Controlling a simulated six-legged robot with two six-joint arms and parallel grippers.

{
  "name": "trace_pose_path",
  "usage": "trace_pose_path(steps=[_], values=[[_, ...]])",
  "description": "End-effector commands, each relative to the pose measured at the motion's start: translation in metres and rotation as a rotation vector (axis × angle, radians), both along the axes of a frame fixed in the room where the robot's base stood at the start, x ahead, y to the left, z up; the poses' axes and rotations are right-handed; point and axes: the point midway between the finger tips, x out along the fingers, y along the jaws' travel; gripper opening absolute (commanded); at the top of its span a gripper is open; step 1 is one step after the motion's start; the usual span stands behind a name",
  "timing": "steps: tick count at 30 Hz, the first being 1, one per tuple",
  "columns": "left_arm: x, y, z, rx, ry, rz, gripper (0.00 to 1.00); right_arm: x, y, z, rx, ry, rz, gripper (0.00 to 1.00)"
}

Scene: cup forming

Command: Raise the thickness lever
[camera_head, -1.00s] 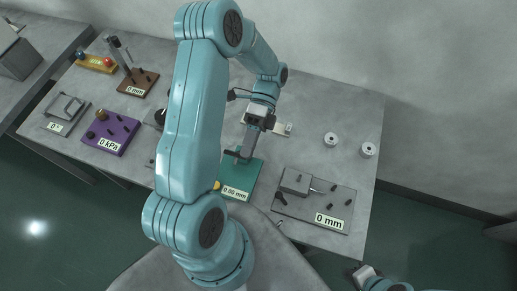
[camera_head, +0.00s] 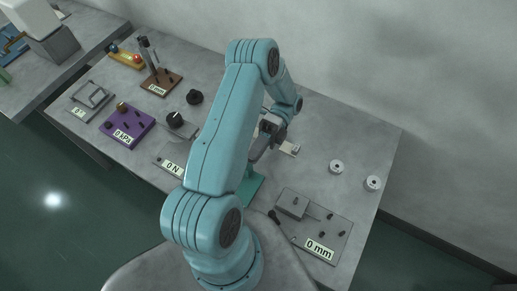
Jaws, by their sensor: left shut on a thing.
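The green thickness gauge plate (camera_head: 253,187) lies near the front of the table, mostly hidden behind my left arm. Its label is hidden now. My left gripper (camera_head: 256,155) is above the plate's back end, with its fingers pointing down. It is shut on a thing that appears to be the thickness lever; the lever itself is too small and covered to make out. My right gripper is not in view.
A purple 0 kPa unit (camera_head: 128,125), a black knob (camera_head: 175,119) and a brown stand base (camera_head: 162,83) are left.

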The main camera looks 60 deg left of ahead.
Motion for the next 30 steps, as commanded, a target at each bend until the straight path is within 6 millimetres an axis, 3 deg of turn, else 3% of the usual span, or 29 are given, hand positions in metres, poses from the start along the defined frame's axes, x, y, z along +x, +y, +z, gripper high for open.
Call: trace_pose_path(steps=[15, 16, 18, 30], values=[[-0.0004, -0.0023, -0.0007, -0.009, 0.015, 0.002, 0.0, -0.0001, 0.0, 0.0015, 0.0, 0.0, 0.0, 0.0], [-0.0002, -0.0024, -0.0007, -0.009, 0.015, 0.002, 0.18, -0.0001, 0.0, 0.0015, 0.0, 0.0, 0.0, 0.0], [0.0, -0.0024, -0.0007, -0.009, 0.015, 0.001, 0.38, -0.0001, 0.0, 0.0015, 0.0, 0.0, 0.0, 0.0], [0.0018, -0.002, -0.0006, -0.008, 0.014, 0.0, 0.38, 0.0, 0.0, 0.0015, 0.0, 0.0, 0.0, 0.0]])
